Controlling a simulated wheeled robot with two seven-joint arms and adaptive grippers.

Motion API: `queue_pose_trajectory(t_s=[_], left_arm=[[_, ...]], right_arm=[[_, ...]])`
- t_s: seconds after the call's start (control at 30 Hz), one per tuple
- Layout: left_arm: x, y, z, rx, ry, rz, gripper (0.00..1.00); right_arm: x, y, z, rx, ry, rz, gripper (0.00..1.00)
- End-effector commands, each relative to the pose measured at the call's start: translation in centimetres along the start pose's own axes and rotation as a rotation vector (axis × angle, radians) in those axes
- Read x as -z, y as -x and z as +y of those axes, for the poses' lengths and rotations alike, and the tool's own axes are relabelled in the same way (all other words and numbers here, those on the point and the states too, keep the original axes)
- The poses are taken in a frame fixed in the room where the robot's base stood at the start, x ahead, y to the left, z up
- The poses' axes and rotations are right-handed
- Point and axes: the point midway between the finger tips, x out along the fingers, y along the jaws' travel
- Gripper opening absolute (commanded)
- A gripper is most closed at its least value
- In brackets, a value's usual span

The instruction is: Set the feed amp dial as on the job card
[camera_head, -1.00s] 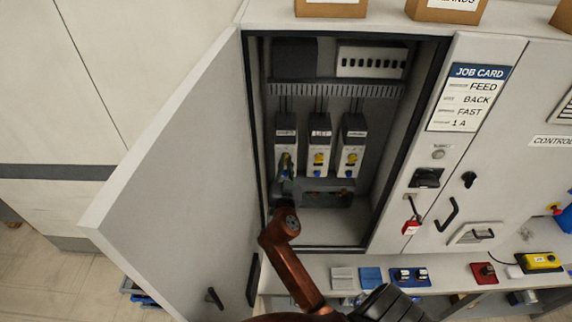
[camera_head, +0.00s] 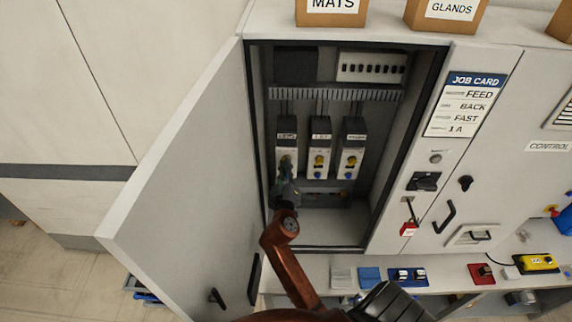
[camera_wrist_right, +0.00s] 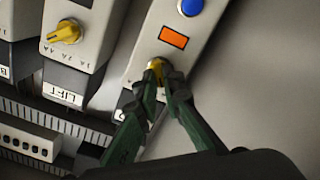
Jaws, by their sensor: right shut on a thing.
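The job card (camera_head: 466,105) on the cabinet front reads FEED, BACK, FAST, 1 A. Inside the open cabinet stand three amp modules; the left one (camera_head: 287,125) is at my right gripper (camera_head: 286,163), its label too small to read surely. In the right wrist view my right gripper (camera_wrist_right: 166,88) is shut on this module's yellow dial (camera_wrist_right: 154,65), largely hidden by the fingers. An orange window (camera_wrist_right: 173,37) and a blue button (camera_wrist_right: 190,6) show on the same module. The dial's pointer setting cannot be read. My left gripper is out of view.
The LIFT module (camera_wrist_right: 66,94) with its own yellow dial (camera_wrist_right: 65,31) stands close beside. The open door (camera_head: 185,180) stands left of my arm. A red padlock (camera_head: 408,229) hangs on the cabinet front. Below is a bench ledge with small blocks and switches.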

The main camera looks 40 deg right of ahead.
Motion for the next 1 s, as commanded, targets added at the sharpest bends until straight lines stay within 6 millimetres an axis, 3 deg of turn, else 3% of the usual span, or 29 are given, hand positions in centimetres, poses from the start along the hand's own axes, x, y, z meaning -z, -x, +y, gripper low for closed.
queue_pose_trajectory(t_s=[0.4, 0.9, 0.93, 1.0], left_arm=[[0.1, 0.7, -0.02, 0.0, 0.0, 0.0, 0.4], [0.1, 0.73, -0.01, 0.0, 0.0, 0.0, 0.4], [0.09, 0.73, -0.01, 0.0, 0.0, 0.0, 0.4], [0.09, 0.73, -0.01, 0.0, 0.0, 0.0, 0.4]], right_arm=[[0.1, 0.02, -0.09, 0.001, 0.166, 0.003, 0.0], [0.1, 0.02, -0.14, 0.001, 0.182, 0.003, 0.0], [0.1, 0.02, -0.14, 0.001, 0.182, 0.003, 0.09], [0.09, 0.01, -0.14, 0.001, 0.182, 0.003, 0.14]])
